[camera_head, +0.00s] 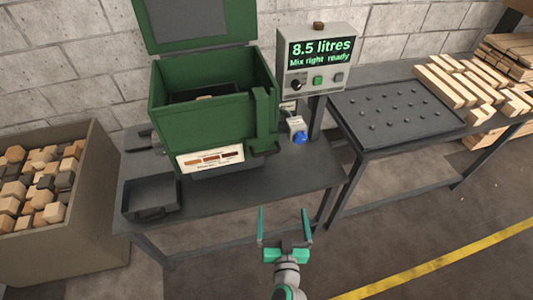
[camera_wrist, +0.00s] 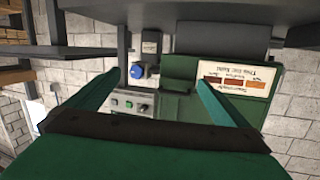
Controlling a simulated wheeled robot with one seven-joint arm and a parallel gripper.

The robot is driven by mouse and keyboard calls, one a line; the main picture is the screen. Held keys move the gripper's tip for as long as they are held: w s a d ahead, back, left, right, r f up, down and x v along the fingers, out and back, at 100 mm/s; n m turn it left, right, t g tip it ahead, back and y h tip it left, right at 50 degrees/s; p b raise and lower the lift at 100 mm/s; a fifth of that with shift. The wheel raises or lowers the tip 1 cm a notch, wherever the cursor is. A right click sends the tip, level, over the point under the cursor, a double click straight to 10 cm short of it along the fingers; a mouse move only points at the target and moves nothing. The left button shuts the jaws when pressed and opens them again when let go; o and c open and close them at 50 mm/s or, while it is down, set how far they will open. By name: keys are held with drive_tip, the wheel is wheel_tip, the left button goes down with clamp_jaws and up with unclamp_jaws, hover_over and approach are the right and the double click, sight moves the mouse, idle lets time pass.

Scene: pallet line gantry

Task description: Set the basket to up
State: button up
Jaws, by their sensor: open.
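A green open-topped machine (camera_head: 188,130) stands on a dark bench, its lid (camera_head: 195,20) raised. Inside it a dark shape (camera_head: 190,97) with a small tan piece may be the basket; its height is hard to tell. The knob also shows in the wrist view (camera_wrist: 138,71), which is upside down. My gripper (camera_head: 284,212) is open and empty, in front of the bench and apart from the machine and knob. Its fingers also show in the wrist view (camera_wrist: 157,80).
A dark tray (camera_head: 150,194) sits at the bench's left end. A bin of blocks (camera_head: 80,225) stands left. A second table (camera_head: 395,115) with wooden bars stands right. The floor in front is clear.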

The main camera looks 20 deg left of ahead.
sight(266, 153)
drive_tip(key=w+a+r+n+y, duration=0.1)
drive_tip(key=w+a+r, duration=0.1)
drive_tip(key=w, duration=0.3)
drive_tip(key=w+a+r+n+y, duration=0.1)
drive_tip(key=w+a+r+y, duration=0.1)
drive_tip(key=w+a, duration=0.3)
drive_tip(key=w+a+r+n+y, duration=0.1)
drive_tip(key=w+a+r, duration=0.2)
drive_tip(key=w, duration=0.4)
drive_tip(key=shift+w+a+r+n, duration=0.2)
drive_tip(key=shift+a+r+n, duration=0.15)
drive_tip(key=shift+a, duration=0.3)
